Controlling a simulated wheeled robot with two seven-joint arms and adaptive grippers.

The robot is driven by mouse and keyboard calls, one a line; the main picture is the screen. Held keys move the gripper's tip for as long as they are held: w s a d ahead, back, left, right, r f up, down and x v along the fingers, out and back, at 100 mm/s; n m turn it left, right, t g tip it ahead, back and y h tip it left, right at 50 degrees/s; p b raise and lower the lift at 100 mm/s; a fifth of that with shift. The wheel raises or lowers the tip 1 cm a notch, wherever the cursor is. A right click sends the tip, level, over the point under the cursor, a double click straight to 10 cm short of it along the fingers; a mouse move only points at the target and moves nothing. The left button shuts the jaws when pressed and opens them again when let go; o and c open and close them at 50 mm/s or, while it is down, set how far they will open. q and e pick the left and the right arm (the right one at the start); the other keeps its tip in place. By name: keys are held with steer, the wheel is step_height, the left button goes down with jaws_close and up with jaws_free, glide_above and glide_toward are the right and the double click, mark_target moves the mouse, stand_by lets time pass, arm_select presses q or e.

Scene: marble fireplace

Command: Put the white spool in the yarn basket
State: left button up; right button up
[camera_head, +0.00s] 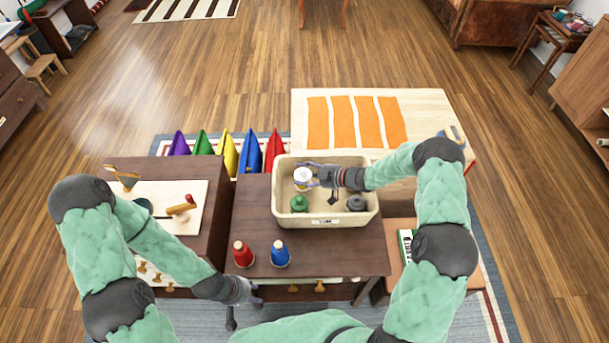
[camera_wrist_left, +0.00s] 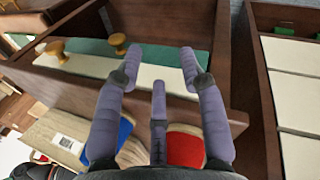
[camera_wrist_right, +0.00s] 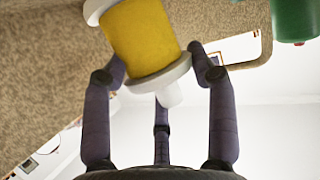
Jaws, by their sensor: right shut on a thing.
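A green spool (camera_head: 299,203) and a dark grey spool (camera_head: 356,203) are in the basket. My left gripper (camera_head: 252,290) is open and empty, low at the table's front edge; it shows in the left wrist view (camera_wrist_left: 158,65).
A red spool (camera_head: 243,255) and a blue spool (camera_head: 280,255) stand on the table in front of the basket. A cabinet with a light board (camera_head: 172,205) is at left. A light table with orange strips (camera_head: 356,122) is behind right.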

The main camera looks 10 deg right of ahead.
steer(key=shift+f+b, duration=0.35)
steer(key=shift+f, duration=0.05)
steer(key=shift+f, duration=0.2)
steer(key=o, duration=1.4)
steer(key=shift+r, duration=0.1)
steer(key=shift+r+p, duration=0.3)
steer(key=shift+r, duration=0.15)
steer(key=p+v, duration=0.3)
steer(key=v, duration=0.9)
steer(key=shift+a+r, duration=0.1)
steer(key=shift+r, duration=0.05)
